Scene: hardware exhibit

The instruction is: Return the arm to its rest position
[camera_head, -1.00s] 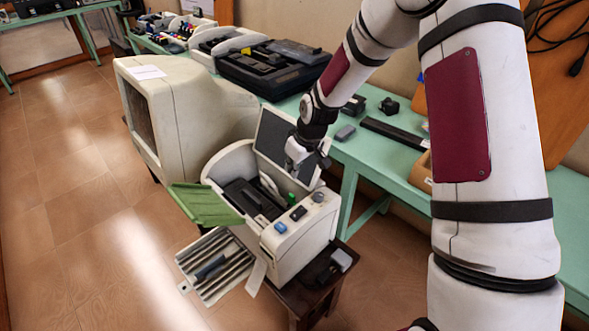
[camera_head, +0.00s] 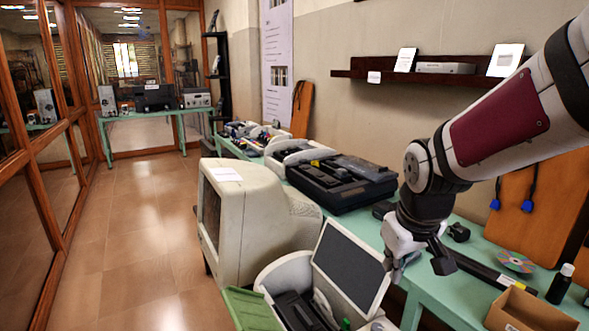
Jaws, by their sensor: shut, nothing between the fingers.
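My arm (camera_head: 500,120) reaches in from the right of the head view, with white links and a dark red panel. My gripper (camera_head: 396,272) hangs at its end, pointing down, shut and empty. It is in front of the green table's edge, just right of the raised dark panel (camera_head: 350,268) of a white machine (camera_head: 285,275). The fingertips are small in the picture, and I cannot tell their exact distance from the panel.
A beige monitor (camera_head: 250,215) stands left of the machine. A black case (camera_head: 340,182), a disc (camera_head: 515,262), a dark bottle (camera_head: 560,285) and a cardboard box (camera_head: 525,312) are on the green table (camera_head: 455,298). A wall shelf (camera_head: 440,78) is behind. Floor (camera_head: 140,260) is clear at left.

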